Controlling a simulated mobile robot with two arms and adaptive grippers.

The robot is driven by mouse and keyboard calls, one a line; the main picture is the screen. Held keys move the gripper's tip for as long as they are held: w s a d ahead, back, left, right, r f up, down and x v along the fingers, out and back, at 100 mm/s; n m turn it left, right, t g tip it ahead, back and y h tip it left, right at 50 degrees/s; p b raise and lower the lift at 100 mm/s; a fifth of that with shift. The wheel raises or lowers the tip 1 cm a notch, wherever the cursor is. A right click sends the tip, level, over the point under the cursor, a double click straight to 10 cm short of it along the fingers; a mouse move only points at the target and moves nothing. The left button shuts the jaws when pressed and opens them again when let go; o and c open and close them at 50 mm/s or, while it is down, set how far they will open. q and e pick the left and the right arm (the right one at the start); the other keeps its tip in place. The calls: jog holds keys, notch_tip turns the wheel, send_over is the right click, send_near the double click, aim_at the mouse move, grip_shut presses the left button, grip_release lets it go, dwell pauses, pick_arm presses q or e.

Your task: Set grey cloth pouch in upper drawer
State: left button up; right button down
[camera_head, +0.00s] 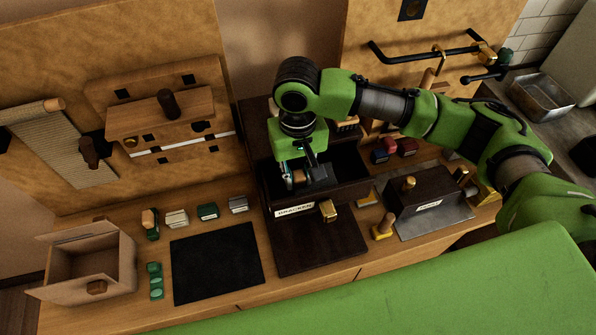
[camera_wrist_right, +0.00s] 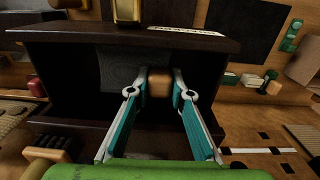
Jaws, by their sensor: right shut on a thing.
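The upper drawer (camera_head: 347,190) is a dark open box with a white label and a brass knob on its front. My right gripper (camera_head: 298,180) points down into it. In the right wrist view the gripper (camera_wrist_right: 159,82) is shut on a tan block. The grey cloth pouch (camera_wrist_right: 122,68) shows as a grey woven patch behind the block, inside the drawer's walls; the block appears to be its grip. The pouch also shows as a grey patch beside the fingers (camera_head: 319,174). Whether it touches the drawer floor is hard to tell. My left gripper is not in view.
A dark board (camera_head: 318,245) lies below the drawer front. A black mat (camera_head: 217,263), an open wooden box (camera_head: 128,262) and several small blocks stand to the left. A dark box (camera_head: 432,200) on a grey plate stands to the right. The black mat is clear.

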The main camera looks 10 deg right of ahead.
jog(key=shift+w+f, duration=0.1)
jog(key=shift+w, duration=0.2)
jog(key=shift+s, duration=0.15)
jog(key=shift+f, duration=0.15)
jog(key=c, duration=1.7)
grip_release()
notch_tip(320, 180, up, 12)
jog(key=shift+r, duration=0.1)
